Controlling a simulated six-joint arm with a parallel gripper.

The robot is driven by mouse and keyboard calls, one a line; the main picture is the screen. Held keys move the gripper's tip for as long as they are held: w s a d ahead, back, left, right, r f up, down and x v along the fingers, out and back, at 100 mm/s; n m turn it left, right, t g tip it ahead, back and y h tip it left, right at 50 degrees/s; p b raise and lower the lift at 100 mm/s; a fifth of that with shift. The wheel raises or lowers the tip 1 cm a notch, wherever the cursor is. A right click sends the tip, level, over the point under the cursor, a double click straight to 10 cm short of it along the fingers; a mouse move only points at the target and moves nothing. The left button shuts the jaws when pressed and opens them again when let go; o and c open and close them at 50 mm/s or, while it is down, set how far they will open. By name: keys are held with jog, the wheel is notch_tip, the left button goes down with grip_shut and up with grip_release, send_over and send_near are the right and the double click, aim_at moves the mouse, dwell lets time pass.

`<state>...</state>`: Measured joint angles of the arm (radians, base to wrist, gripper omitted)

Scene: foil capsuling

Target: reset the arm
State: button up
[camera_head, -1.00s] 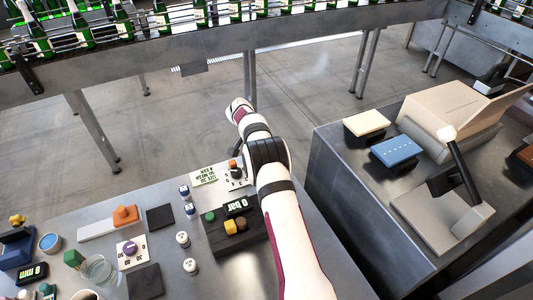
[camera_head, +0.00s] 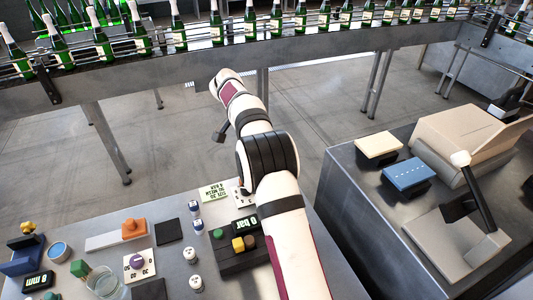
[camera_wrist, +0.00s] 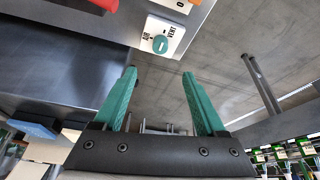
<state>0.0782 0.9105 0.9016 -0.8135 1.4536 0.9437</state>
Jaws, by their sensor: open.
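My gripper (camera_wrist: 160,100) shows in the wrist view with its two green fingers spread wide apart and nothing between them. Beyond the fingers lies bare concrete floor. In the head view my arm reaches up from the bottom past the front table's far edge, over the floor toward the conveyor. The fingers are hard to make out there, hidden or turned away behind the wrist. A white plate with a teal knob (camera_wrist: 160,44), marked AIR and VENT, sits on the table edge ahead of the fingers in the wrist view.
A conveyor (camera_head: 210,62) with green bottles runs across the back. The front table (camera_head: 75,235) holds a dark control box (camera_head: 240,262), small jars and an orange-knobbed block (camera_head: 133,228). A steel bench (camera_head: 345,200) stands right, with blue (camera_head: 408,173) and cream (camera_head: 378,146) pads. Floor between is clear.

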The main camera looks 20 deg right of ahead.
dwell(0.4)
jog(key=s+a+r+n+y, duration=0.25)
jog(key=s+a+r, duration=0.2)
jog(key=s, duration=0.55)
jog(key=s+a+r+n+y, duration=0.1)
jog(key=s+a+r+n, duration=0.3)
jog(key=s, duration=0.5)
jog(key=s+a+f+n, duration=0.1)
jog(key=s+a, duration=0.1)
jog(key=s, duration=0.5)
jog(key=s+a+f+n+y, duration=0.1)
jog(key=s+a, duration=0.2)
jog(key=s, duration=0.5)
jog(key=s+a+f+n+g+y, duration=0.1)
jog(key=s+a+f, duration=0.1)
jog(key=s, duration=0.6)
jog(key=shift+s+a, duration=0.25)
jog(key=shift+f+y, duration=0.1)
jog(key=shift+y, duration=0.15)
